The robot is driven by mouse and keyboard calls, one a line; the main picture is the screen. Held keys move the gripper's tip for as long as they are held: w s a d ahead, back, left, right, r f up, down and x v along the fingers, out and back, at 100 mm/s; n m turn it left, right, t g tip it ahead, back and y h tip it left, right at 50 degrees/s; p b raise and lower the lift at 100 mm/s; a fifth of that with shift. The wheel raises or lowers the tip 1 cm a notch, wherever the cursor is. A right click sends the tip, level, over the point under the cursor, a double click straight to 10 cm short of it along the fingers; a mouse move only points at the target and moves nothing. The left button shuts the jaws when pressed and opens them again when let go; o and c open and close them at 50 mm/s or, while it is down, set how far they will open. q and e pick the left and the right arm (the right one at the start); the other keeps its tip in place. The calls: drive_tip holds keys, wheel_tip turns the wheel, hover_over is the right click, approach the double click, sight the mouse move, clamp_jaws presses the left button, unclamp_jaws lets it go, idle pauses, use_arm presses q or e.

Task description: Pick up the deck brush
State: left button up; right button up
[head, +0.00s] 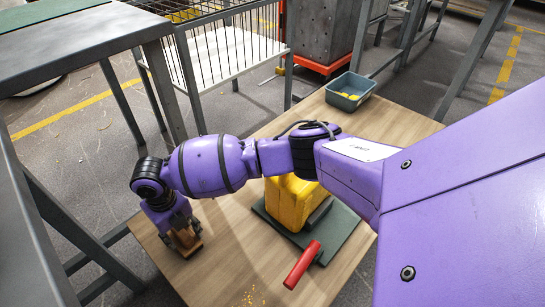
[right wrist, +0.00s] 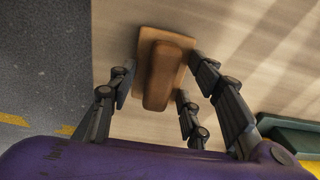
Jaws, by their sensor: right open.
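The deck brush (head: 185,242) is a brown wooden block near the left edge of the table, partly hidden by my right gripper. In the right wrist view the brush (right wrist: 165,62) shows its flat base and raised grip from above. My right gripper (head: 177,228) is over it with its fingers pointing down. In the right wrist view the right gripper (right wrist: 155,80) is open, with fingers on both sides of the brush. Whether any finger touches it I cannot tell. My left gripper is not in view.
A red cylinder (head: 302,265) lies at the mat's front. A grey-green bin (head: 350,90) sits at the table's far end. Grey metal benches stand left of the wooden table (head: 225,265).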

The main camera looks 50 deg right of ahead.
clamp_jaws()
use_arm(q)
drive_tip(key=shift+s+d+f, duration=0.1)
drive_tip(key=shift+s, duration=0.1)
use_arm(e)
drive_tip(key=shift+r, duration=0.1)
